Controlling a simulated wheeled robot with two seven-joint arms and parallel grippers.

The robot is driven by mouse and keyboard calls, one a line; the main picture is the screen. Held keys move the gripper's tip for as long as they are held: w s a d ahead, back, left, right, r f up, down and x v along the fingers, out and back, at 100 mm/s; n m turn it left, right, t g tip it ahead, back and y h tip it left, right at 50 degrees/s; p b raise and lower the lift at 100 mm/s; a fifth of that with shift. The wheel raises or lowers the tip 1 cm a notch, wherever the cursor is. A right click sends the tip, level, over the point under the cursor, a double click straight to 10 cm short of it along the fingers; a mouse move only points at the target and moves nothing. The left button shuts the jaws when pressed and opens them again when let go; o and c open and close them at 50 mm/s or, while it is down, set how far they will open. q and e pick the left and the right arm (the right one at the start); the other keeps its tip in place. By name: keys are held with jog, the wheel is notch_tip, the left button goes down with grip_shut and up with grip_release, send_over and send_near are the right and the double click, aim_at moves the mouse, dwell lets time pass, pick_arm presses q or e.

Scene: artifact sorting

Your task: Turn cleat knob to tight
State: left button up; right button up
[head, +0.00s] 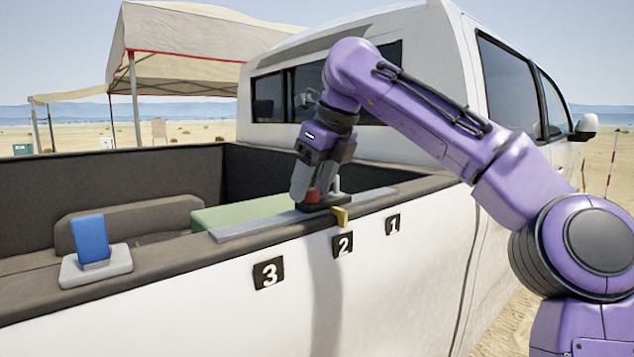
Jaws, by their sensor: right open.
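A small red knob (313,196) stands on a dark base (322,208) on the grey rail along the truck bed's side, above the number 2 plate. A yellow tab (341,217) sticks out from that base over the outer edge. My right gripper (315,188) points down at the knob. Its jaws are open and its fingertips are close around or beside the knob, partly hiding it; I cannot tell whether they touch it. My left gripper is not in view.
The grey rail (235,231) runs along the bed wall above plates 3 (268,274), 2 (342,244) and 1 (392,224). A blue block (91,238) stands in a pale holder (96,269) at left. The truck cab (440,75) rises behind my arm.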

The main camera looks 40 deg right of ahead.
jog(key=shift+w+d+f, duration=0.1)
jog(key=shift+d, duration=0.05)
jog(key=c, duration=1)
jog(key=shift+c, duration=0.2)
jog(key=shift+m, duration=0.3)
jog(key=m+h, duration=0.2)
jog(key=m, duration=0.2)
jog(key=shift+m, duration=0.3)
jog(key=m, duration=0.1)
jog(key=m+h, duration=0.1)
jog(key=m, duration=0.2)
jog(key=shift+a+m+g+h, duration=0.3)
jog(key=shift+h, duration=0.1)
jog(key=m, duration=0.2)
jog(key=m+g+h, duration=0.1)
jog(key=m, duration=0.1)
jog(key=shift+w+a, duration=0.1)
jog(key=shift+w, duration=0.1)
jog(key=shift+w+m+g+h, duration=0.1)
jog(key=shift+m+g+h, duration=0.45)
jog(key=shift+m, duration=1.45)
jog(key=shift+g, duration=0.25)
jog(key=o, duration=1)
